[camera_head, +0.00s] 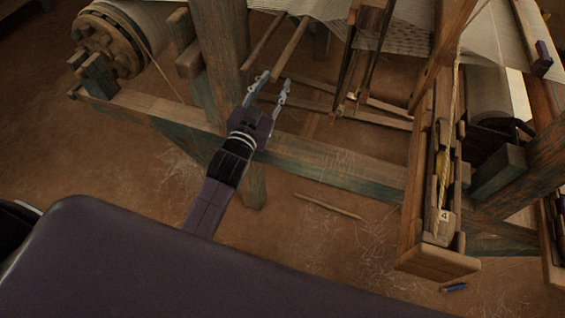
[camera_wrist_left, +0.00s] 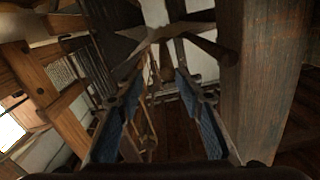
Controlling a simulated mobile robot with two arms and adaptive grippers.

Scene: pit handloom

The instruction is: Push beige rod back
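My left gripper (camera_head: 275,80) is open in front of the loom, its two fingers spread apart. A light wooden rod (camera_head: 291,47) slopes down from under the cloth, and its lower end appears between or just behind the fingertips in the head view; contact cannot be told. A second, similar rod (camera_head: 262,41) lies left of it. Which of them is the beige rod is unclear. In the left wrist view the open fingers (camera_wrist_left: 155,88) frame the loom's inside, with a darker rod end (camera_wrist_left: 226,56) at upper right. My right gripper is not in view.
A thick loom post (camera_head: 222,55) stands close left of the gripper. A long lower beam (camera_head: 335,170) runs below it. A thin stick (camera_head: 328,206) lies on the floor. A wooden box with a yellow bobbin (camera_head: 442,172) is at right. The front floor is mostly clear.

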